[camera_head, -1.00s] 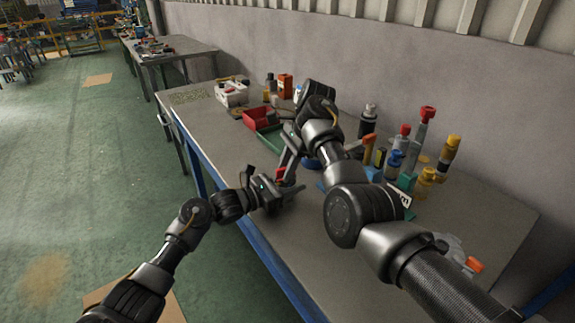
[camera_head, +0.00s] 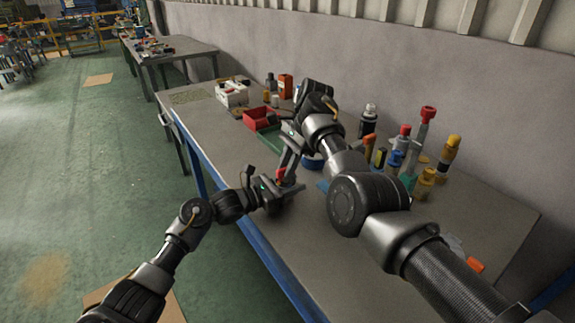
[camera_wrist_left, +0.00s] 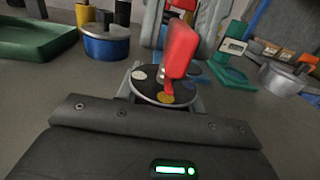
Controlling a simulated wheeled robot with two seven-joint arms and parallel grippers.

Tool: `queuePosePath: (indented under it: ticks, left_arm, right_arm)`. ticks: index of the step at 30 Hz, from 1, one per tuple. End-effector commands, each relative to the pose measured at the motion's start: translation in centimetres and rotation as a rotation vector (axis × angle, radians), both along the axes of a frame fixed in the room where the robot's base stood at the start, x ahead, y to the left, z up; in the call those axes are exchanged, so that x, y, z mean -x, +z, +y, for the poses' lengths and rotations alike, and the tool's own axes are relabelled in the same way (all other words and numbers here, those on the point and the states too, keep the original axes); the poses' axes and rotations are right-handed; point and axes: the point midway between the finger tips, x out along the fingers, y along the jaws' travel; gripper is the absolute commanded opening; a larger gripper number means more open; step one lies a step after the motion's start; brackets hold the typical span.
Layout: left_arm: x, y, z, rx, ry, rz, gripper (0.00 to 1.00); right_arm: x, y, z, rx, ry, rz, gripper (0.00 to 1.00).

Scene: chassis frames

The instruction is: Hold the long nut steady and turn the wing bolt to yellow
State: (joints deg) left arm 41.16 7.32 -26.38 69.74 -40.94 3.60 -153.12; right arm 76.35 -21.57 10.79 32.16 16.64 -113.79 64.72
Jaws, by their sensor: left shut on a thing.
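The wing bolt's red wing (camera_wrist_left: 180,50) stands tilted above a dark disc (camera_wrist_left: 150,90) in the left wrist view. The disc has a yellow dot (camera_wrist_left: 166,98) and a white dot (camera_wrist_left: 139,75); the wing's lower end is close to the yellow dot. My left gripper (camera_head: 278,194) is shut on the long nut, which is mostly hidden below the disc. My right gripper (camera_head: 284,172) reaches down to the red wing from above. Its grey fingers (camera_wrist_left: 206,30) show around and behind the wing; whether they grip it is unclear.
A red bin (camera_head: 260,118) and a white box (camera_head: 232,95) stand farther back on the workbench (camera_head: 215,130). Several bottles and coloured parts, including a tall red-topped one (camera_head: 424,130), stand at the right near the wall. The bench's near front is clear.

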Motion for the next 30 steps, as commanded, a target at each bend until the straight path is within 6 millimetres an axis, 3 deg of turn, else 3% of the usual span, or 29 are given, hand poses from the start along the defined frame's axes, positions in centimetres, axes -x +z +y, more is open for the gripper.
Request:
queuePosePath:
  ticks: [2, 11, 21, 30]
  left_arm:
    - [0.0, -0.1, 0.0, 0.000, -0.001, 0.001, 0.06]
    - [0.0, 0.0, 0.0, 0.000, 0.000, 0.001, 0.06]
    - [0.0, 0.0, 0.0, 0.000, 0.001, 0.001, 0.06]
    - [0.0, 0.0, 0.0, 0.000, 0.001, 0.001, 0.06]
  right_arm:
    - [0.0, 0.0, 0.0, 0.000, 0.000, 0.000, 0.34]
    - [0.0, 0.2, 0.0, 0.000, 0.000, 0.000, 0.34]
    - [-1.0, 4.9, -1.7, 0.000, 0.000, -0.001, 0.34]
    - [-1.4, 6.9, -2.5, 0.000, -0.001, 0.002, 0.34]
